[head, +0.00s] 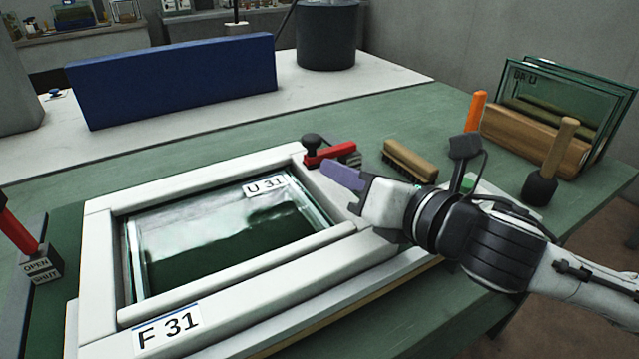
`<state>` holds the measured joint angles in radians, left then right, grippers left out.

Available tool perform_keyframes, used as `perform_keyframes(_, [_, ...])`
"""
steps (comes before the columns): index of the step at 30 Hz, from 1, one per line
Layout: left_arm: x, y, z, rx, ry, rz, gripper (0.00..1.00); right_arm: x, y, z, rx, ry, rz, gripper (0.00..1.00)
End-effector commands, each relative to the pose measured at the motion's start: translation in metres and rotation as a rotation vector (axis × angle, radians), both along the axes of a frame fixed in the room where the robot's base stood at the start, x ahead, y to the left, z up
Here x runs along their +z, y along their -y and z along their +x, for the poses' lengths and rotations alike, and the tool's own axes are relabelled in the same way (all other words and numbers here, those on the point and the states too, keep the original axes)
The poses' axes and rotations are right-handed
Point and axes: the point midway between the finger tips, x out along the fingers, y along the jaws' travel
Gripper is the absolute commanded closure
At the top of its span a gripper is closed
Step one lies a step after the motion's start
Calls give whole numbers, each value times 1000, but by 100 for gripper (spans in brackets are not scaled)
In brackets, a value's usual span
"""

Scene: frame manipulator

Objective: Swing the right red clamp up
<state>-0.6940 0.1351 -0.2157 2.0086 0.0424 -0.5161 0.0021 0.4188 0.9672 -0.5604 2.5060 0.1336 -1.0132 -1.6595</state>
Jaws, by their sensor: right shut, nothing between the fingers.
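The right red clamp (330,153) sits at the far right corner of the white frame marked F 31 (100,258). Its red bar lies low and nearly flat, with a black knob (312,141) at its left end. A glass pane labelled U 31 (220,240) lies inside the frame. My right gripper (341,174) is shut and empty, its purple fingers just in front of the clamp, over the frame's right side. I cannot tell whether the fingertips touch the clamp. My left gripper is out of view.
A brush (409,160), an orange handle (476,111) and a wooden-handled tool (560,150) stand to the right. Glass panes lean in a wooden rack (535,138) behind. A red lever (17,232) on an OPEN/SHUT block is at left. A blue block (175,80) stands behind.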

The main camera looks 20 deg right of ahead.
Motion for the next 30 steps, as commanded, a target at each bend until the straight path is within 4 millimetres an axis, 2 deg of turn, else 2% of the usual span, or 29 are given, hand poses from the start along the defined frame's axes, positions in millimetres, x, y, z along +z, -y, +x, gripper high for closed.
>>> perform_keyframes(1, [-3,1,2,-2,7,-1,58,-3,-2,5,2,3,2,100])
perform_keyframes(6, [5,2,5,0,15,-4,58,-6,-11,32,1,-1,2,100])
perform_keyframes(10, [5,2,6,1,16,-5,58,-8,-14,43,1,0,1,100])
perform_keyframes(24, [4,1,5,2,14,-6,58,-9,-15,47,2,-1,0,100])
perform_keyframes(30, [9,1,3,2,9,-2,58,-4,-21,49,13,-8,33,100])
